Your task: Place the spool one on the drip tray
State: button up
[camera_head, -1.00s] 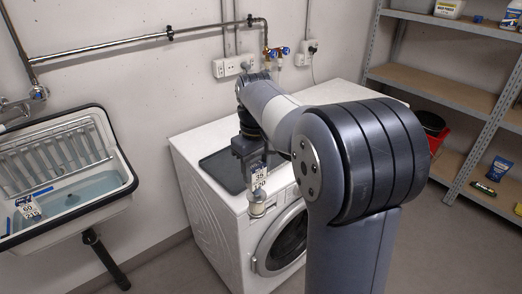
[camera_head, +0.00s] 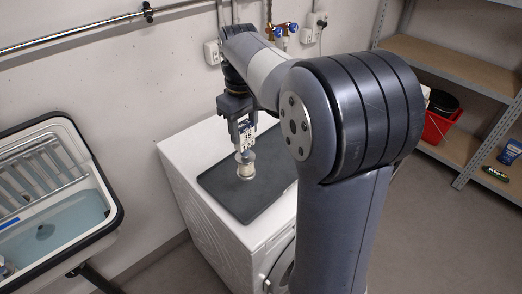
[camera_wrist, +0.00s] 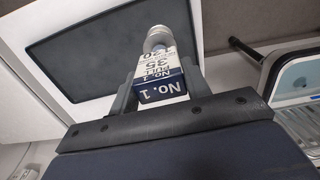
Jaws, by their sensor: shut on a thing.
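Spool one (camera_head: 246,165) is a pale, silvery spool below a white and blue label block. In the wrist view the block reads "No. 1" and the spool (camera_wrist: 157,39) is at its far end. My gripper (camera_head: 240,116) is shut on the label block, which also shows between the fingers (camera_wrist: 161,80) in the wrist view. The spool hangs upright below the fingers. The drip tray (camera_head: 268,196) is a dark, flat, rimmed tray on top of the white washer. In the head view the spool overlaps the tray's middle; I cannot tell whether it touches. The tray (camera_wrist: 95,45) looks empty otherwise.
The washer (camera_head: 182,163) has a narrow white margin around the tray. A sink (camera_head: 55,205) with water and a rack stands at the left. A red bucket (camera_head: 437,126) and shelving (camera_head: 450,65) are at the right. Pipes and taps (camera_head: 282,30) run along the back wall.

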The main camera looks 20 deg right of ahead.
aim_at(246, 156)
notch_tip(246, 156, down, 9)
jog(key=shift+s+f, duration=0.1)
dwell(0.3)
jog(key=shift+f, duration=0.15)
jog(key=o, duration=1.5)
jog(key=shift+c, duration=0.2)
notch_tip(246, 156, up, 12)
jog(key=shift+r, duration=0.15)
